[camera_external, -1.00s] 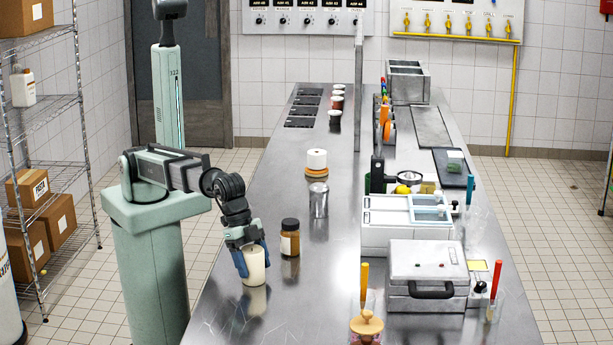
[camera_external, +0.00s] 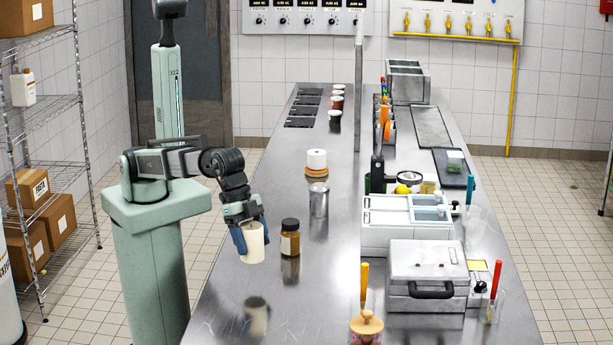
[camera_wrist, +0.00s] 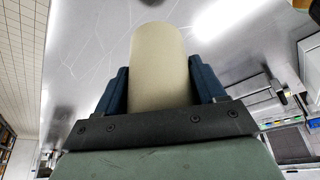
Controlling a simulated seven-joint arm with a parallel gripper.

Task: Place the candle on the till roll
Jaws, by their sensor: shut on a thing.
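The candle (camera_external: 253,243) is a cream cylinder, held upright in my gripper (camera_external: 249,236) above the near left part of the steel counter. Its reflection shows on the counter below, apart from it. In the wrist view the candle (camera_wrist: 160,68) stands between the two blue fingers of my gripper (camera_wrist: 160,85), which are shut on it. The till roll (camera_external: 316,159) is a white roll farther back on the counter, to the right of my gripper. It sits on top of an orange and pale stack. It cannot be made out in the wrist view.
A brown jar with a dark lid (camera_external: 290,237) stands just right of the candle. A clear glass tumbler (camera_external: 319,199) stands in front of the till roll. A tall thin upright panel (camera_external: 359,90) divides the counter lengthwise. The counter's near left surface is clear.

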